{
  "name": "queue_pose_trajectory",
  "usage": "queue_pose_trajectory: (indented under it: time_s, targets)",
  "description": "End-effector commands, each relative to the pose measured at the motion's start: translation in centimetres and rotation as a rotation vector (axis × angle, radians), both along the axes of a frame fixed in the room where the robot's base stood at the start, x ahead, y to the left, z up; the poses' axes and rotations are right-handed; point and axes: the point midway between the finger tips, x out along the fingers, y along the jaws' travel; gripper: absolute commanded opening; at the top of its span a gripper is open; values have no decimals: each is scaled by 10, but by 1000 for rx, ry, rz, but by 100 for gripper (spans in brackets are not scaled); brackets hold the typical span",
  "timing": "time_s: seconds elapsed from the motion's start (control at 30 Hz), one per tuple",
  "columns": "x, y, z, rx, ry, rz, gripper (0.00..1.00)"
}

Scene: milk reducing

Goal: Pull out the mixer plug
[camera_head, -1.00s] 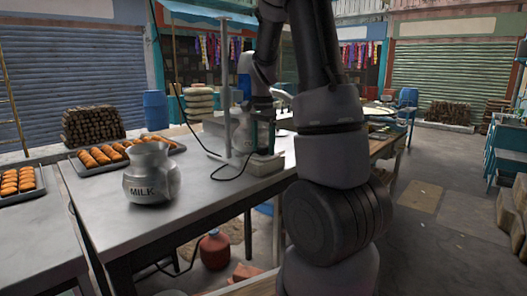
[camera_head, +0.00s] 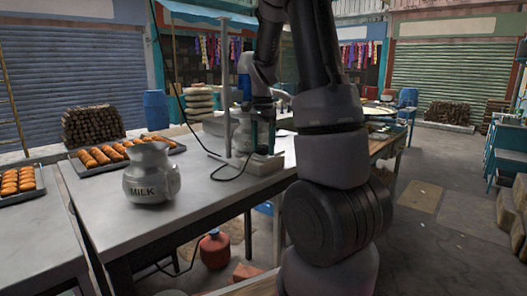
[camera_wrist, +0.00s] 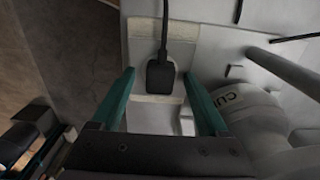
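The black mixer plug (camera_wrist: 161,73) sits on a pale block (camera_wrist: 185,42) in the wrist view, its black cable running up out of the picture. My gripper (camera_wrist: 159,77) is open, with one teal finger on each side of the plug and visible gaps between fingers and plug. In the head view my gripper (camera_head: 263,128) is low over the pale block (camera_head: 258,165) at the table's right edge; the plug cannot be made out there. The mixer itself cannot be clearly identified.
A grey jug marked "CU" (camera_wrist: 250,115) stands close right of my gripper, with a grey rod (camera_wrist: 285,72) near it. The table's front middle is clear.

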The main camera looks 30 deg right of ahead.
Motion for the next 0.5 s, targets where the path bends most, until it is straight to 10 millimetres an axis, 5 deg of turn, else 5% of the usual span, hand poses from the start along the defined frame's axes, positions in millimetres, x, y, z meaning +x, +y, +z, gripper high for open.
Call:
queue_pose_trajectory:
  time_s: [0.03,0.23,0.5]
  targets:
    - [0,0,0,0,0,0,74]
    - [0,0,0,0,0,0,0]
    - [0,0,2,0,-1,0,0]
